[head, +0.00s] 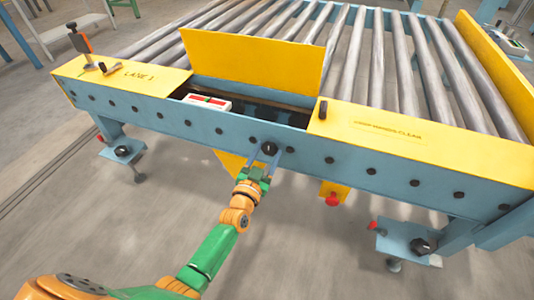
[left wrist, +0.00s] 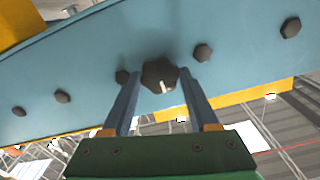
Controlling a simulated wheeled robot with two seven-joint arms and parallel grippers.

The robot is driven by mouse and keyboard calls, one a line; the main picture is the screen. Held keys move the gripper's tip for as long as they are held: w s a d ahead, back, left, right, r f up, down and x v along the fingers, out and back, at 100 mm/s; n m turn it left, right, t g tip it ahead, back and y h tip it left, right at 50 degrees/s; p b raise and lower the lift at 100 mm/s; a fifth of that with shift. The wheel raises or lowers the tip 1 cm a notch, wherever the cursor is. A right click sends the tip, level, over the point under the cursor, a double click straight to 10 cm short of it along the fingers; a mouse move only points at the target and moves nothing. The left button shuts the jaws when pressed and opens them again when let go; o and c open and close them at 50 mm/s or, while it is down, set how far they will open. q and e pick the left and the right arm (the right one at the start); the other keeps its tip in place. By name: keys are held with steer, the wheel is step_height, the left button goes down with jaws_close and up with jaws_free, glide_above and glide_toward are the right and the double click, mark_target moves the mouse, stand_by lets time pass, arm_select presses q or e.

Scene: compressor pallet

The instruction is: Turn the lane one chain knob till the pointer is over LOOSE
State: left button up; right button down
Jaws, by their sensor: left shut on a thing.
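The black chain knob (head: 269,148) sits on the blue front rail of the lane one conveyor. In the left wrist view the knob (left wrist: 158,72) is dark and lobed, with a short white pointer mark towards the bottom of the picture. My left gripper (head: 267,157) is at the knob, one finger on each side. In the left wrist view the gripper's fingers (left wrist: 158,78) are shut on it. I cannot read any LOOSE lettering around the knob. My right gripper is not in view.
A yellow flap (head: 255,60) stands up behind an open bay. A white box with red and green marks (head: 207,102) lies in the bay. Several dark bolts line the blue rail (head: 340,165). A red knob (head: 332,199) hangs below. The floor in front is clear.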

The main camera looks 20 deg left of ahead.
arm_select(q)
steer(key=n, duration=0.5)
steer(key=shift+n, duration=0.4)
steer(key=n, duration=0.3)
steer(key=shift+f+n, duration=0.1)
steer(key=shift+n, duration=1.1)
steer(key=n, duration=0.5)
steer(key=shift+n+b, duration=0.3)
steer(key=shift+n, duration=0.5)
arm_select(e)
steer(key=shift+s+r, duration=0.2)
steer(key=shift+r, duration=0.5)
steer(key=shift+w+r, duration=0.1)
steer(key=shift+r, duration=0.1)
